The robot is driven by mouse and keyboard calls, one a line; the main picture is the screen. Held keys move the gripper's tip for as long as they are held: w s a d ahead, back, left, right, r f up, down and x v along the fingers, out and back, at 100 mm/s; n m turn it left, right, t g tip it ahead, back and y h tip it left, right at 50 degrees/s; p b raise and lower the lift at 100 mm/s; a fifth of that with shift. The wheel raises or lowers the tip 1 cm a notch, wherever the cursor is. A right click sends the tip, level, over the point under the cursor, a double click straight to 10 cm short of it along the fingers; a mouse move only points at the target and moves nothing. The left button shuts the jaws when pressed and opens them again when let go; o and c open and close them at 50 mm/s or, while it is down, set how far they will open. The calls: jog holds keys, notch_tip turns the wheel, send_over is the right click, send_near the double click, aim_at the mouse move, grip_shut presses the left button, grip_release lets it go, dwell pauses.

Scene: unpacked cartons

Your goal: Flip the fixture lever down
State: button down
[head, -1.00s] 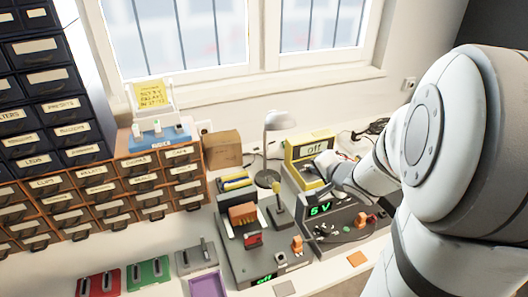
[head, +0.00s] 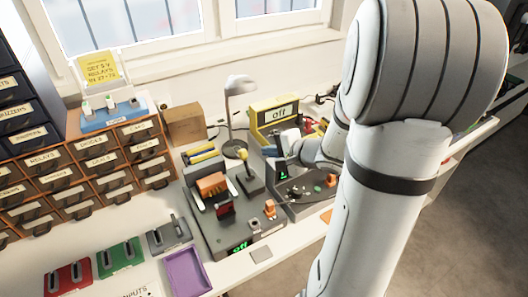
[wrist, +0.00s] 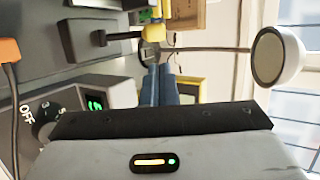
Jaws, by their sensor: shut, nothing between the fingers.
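The fixture (head: 205,232) is a dark grey box on the bench with a green "off" display. Its lever has a dark stem and a yellow knob (head: 243,154), and it stands roughly upright on a black block (head: 251,184). In the wrist view, which is turned sideways, the yellow knob (wrist: 153,33) shows beyond my fingers. My gripper (head: 270,151) is to the right of the lever, at about knob height. Its blue-grey fingers (wrist: 158,72) are together and empty, apart from the knob. The exact gap in depth is hard to tell.
A power supply (head: 297,207) with a dial and green display stands right of the fixture, under my gripper. A yellow meter (head: 276,112) reading "off" and a lamp (head: 238,85) stand behind. A purple tray (head: 187,272) and red, green and grey holders lie left. Drawers stand further left.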

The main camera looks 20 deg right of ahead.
aim_at(246, 164)
jog(key=b+x, duration=0.2)
jog(key=x, duration=0.6)
jog(key=shift+w+a+f, duration=0.1)
jog(key=shift+w+f, duration=0.05)
jog(key=shift+w, duration=0.05)
jog(key=shift+b, duration=0.3)
